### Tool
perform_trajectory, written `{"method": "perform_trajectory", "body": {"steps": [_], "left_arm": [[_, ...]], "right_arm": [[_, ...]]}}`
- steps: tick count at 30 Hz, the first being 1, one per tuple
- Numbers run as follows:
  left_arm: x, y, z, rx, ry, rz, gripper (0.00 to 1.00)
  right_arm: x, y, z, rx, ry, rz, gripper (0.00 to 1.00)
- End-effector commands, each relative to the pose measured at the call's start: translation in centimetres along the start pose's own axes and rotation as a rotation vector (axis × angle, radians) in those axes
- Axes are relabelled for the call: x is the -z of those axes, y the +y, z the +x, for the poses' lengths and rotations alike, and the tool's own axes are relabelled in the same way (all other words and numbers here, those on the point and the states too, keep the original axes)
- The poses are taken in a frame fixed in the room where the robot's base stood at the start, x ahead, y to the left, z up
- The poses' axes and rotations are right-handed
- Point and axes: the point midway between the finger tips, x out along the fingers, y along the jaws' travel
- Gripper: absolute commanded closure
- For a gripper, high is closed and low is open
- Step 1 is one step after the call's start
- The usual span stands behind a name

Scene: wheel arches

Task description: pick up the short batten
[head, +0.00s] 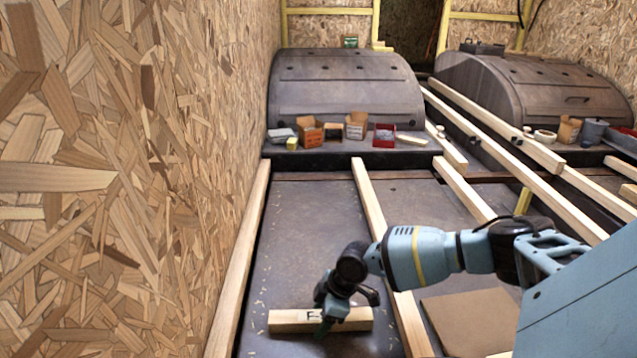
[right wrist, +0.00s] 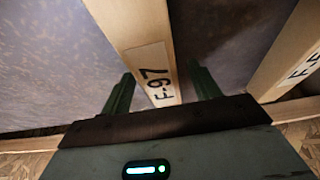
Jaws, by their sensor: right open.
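The short batten (head: 290,321) is a pale piece of wood with a dark "F" mark, lying crosswise on the grey floor near the bottom of the head view. My right gripper (head: 328,317) is down at its middle, partly hiding the label. In the right wrist view, a batten (right wrist: 140,30) marked F-97 runs between the two green fingers of my open right gripper (right wrist: 160,72). Dark gaps show on both sides of the wood, so the fingers straddle it. My left gripper is not in view.
Long battens flank the short one: one along the chipboard wall (head: 245,250), another (head: 370,200) to the right. A second labelled batten (right wrist: 295,50) shows in the right wrist view. A brown board (head: 470,318) lies right. Small boxes (head: 310,132) stand before the wheel arch (head: 345,90).

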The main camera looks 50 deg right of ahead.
Motion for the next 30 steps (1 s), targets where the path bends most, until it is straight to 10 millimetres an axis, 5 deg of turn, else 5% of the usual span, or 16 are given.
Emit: {"method": "perform_trajectory", "body": {"steps": [6,18,25,30], "left_arm": [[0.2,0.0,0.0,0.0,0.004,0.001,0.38],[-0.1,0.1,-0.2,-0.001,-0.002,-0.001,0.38],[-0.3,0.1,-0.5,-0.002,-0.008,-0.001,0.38],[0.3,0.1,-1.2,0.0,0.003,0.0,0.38]], "right_arm": [[0.0,0.0,-0.1,-0.001,0.0,0.0,0.41],[0.1,0.1,-0.1,-0.002,0.001,0.0,0.92],[0.1,0.1,-0.3,-0.002,0.001,0.0,0.92],[0.9,0.1,-2.1,-0.003,0.003,-0.001,0.92]]}}
